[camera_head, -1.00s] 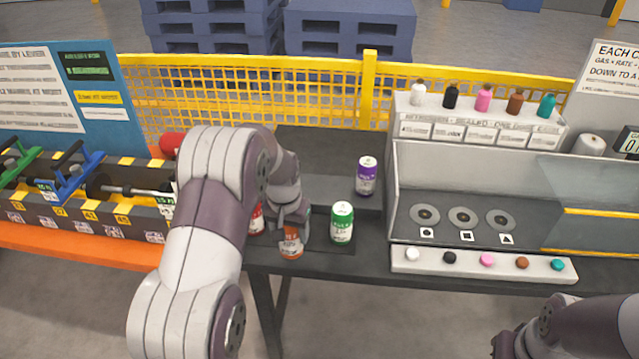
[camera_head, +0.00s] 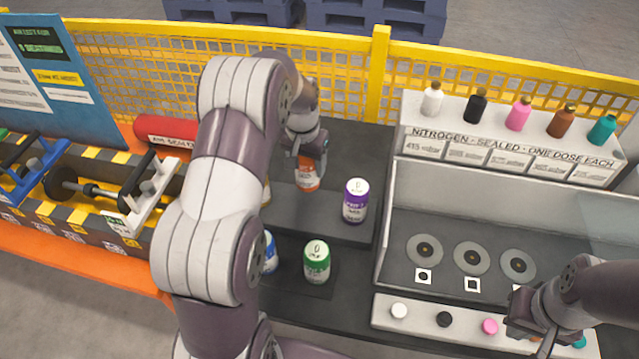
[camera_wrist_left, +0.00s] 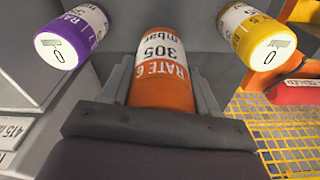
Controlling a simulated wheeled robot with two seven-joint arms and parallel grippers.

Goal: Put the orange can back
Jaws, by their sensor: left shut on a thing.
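The orange can (camera_head: 307,174) is in my left gripper (camera_head: 306,160), above or at the raised back shelf (camera_head: 335,220), left of the purple can (camera_head: 356,200). In the left wrist view the orange can (camera_wrist_left: 162,70) sits between the two fingers, its label reading "RATE 6, 305 mbar". The purple can (camera_wrist_left: 70,38) and a yellow can (camera_wrist_left: 257,40) flank it there, apart from it. I cannot tell whether the orange can touches the shelf. My right gripper (camera_head: 535,335) is at the lower right over the front strip of small caps; its fingers are unclear.
A green can (camera_head: 317,262) and a blue can (camera_head: 269,252) stand on the lower front level. A red cylinder (camera_head: 165,132) lies at the left. Yellow mesh fencing (camera_head: 345,75) runs behind. Small bottles (camera_head: 518,114) line the dispenser's top at right.

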